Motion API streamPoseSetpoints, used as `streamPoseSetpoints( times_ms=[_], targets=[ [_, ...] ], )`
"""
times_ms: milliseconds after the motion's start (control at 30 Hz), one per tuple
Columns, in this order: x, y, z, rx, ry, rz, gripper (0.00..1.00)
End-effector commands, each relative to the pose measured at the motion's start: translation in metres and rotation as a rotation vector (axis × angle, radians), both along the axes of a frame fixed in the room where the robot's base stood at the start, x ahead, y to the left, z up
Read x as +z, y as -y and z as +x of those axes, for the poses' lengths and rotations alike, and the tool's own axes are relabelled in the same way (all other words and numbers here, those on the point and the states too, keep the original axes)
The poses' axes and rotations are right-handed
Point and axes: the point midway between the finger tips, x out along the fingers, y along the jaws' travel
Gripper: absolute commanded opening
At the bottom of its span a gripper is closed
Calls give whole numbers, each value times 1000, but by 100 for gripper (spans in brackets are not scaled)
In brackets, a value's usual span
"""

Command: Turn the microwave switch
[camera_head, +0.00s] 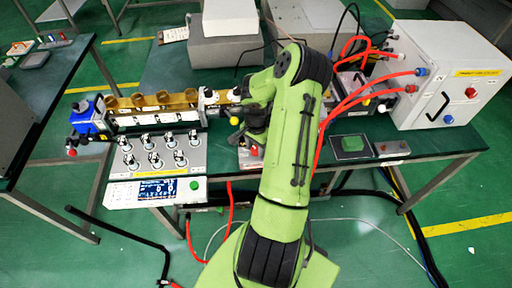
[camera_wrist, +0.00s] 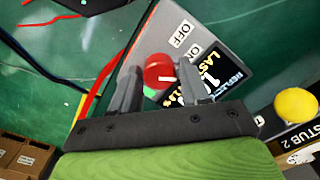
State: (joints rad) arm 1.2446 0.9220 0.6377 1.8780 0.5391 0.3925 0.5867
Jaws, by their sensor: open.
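The microwave switch is a red round knob (camera_wrist: 158,71) with a white pointer mark, on a grey control box (camera_wrist: 176,22) with OFF and ON labels and a dark display. The pointer points right in the wrist view, on the ON label's side. My gripper (camera_wrist: 158,66) is open, with one finger on each side of the knob. I cannot tell whether either finger touches it. A bit of green shows beside the knob's lower left. In the head view the box (camera_head: 250,160) is partly hidden by my green arm, and the fingertips are hard to make out.
Left of the box stands a waveguide bench (camera_head: 158,118) with brass parts, above a panel of several knobs (camera_head: 160,153). A white cabinet (camera_head: 447,75) with red cables stands at the right. A yellow round knob (camera_wrist: 295,105) is near the right finger's side.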

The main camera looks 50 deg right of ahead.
Motion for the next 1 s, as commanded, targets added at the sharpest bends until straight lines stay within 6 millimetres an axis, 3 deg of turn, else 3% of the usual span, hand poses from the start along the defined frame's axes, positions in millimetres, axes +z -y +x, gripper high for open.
streamPoseSetpoints(
  times_ms=[167, 433, 767, 1000],
  targets=[
    [1, 0, 0, 0, 0, 0, 46],
    [1, 0, 0, 0, 0, 0, 4],
    [1, 1, 0, 50, 0, -2, 4],
    [1, 1, 1, 203, -1, -3, 4]
  ],
)
